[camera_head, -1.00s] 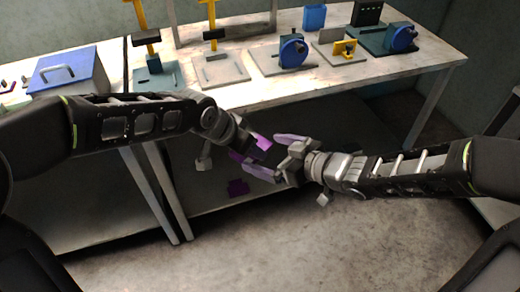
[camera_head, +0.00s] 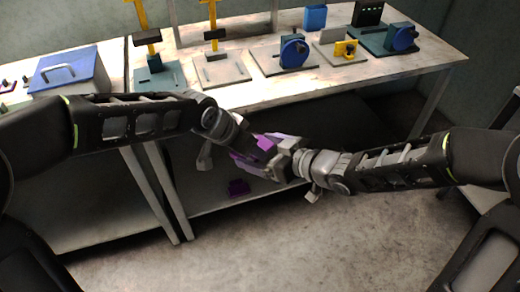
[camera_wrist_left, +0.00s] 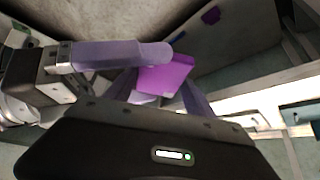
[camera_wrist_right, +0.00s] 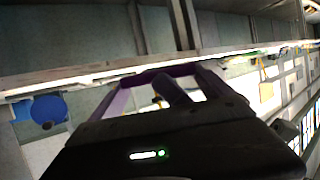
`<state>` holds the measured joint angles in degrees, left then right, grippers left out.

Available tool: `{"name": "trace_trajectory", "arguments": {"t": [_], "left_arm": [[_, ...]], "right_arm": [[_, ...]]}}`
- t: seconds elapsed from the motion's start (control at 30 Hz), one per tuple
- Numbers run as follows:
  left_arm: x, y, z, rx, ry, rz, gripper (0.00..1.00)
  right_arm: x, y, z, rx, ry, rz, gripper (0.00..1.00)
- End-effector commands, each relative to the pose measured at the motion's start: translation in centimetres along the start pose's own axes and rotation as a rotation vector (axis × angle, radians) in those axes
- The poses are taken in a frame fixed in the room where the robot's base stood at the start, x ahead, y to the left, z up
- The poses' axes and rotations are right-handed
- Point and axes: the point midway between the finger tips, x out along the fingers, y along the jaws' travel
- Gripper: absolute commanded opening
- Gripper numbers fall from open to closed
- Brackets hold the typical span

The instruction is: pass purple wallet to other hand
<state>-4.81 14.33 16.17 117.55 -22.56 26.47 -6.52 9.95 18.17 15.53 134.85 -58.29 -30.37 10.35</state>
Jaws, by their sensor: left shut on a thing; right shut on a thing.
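The purple wallet (camera_head: 266,143) is held in the air in front of the bench, between my two grippers. My left gripper (camera_head: 258,155) comes from the left and is shut on the wallet. The left wrist view shows the wallet (camera_wrist_left: 165,78) between its fingers, with a finger of my right gripper reaching in from the left. My right gripper (camera_head: 272,152) comes from the right, fingers overlapping the left ones, and is shut on the wallet too. In the right wrist view the fingers (camera_wrist_right: 165,90) show, but the wallet is hard to make out there.
Another purple item (camera_head: 238,187) lies on the lower shelf below the grippers. The floor in front is clear.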

Motion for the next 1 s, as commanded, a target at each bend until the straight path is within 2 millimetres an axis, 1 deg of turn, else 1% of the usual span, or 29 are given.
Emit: {"name": "trace_trajectory", "arguments": {"t": [0.03, 0.2, 0.23, 0.5, 0.53, 0.83, 0.93, 1.0], "left_arm": [[0.0, 0.0, 0.0, 0.000, 0.000, 0.000, 0.21], [0.0, 0.0, 0.0, 0.000, 0.000, 0.000, 0.21], [0.0, 0.0, 0.0, 0.000, 0.000, 0.000, 0.65], [0.0, 0.0, 0.0, 0.000, 0.000, 0.000, 0.87], [0.0, 0.0, 0.0, 0.000, 0.000, 0.000, 0.88], [-0.2, 0.0, 0.0, 0.000, 0.000, -0.001, 0.88], [-0.8, -0.1, -0.1, 0.000, 0.002, -0.002, 0.88], [-1.6, -0.1, 0.0, -0.001, 0.001, -0.003, 0.88]], "right_arm": [[0.0, 0.0, 0.0, 0.000, 0.000, 0.001, 0.63], [0.0, 0.0, 0.0, 0.000, 0.000, 0.001, 0.49], [0.0, 0.0, 0.0, 0.000, 0.001, 0.001, 0.49], [0.0, 0.0, 0.0, 0.000, 0.001, 0.000, 0.49], [0.0, 0.0, 0.0, 0.000, 0.001, 0.000, 0.49], [0.0, 0.0, 0.0, 0.000, 0.001, 0.000, 0.49], [0.0, 0.0, 0.0, 0.000, 0.001, 0.000, 0.49], [0.0, 0.0, 0.0, 0.000, 0.001, 0.000, 0.49]]}}
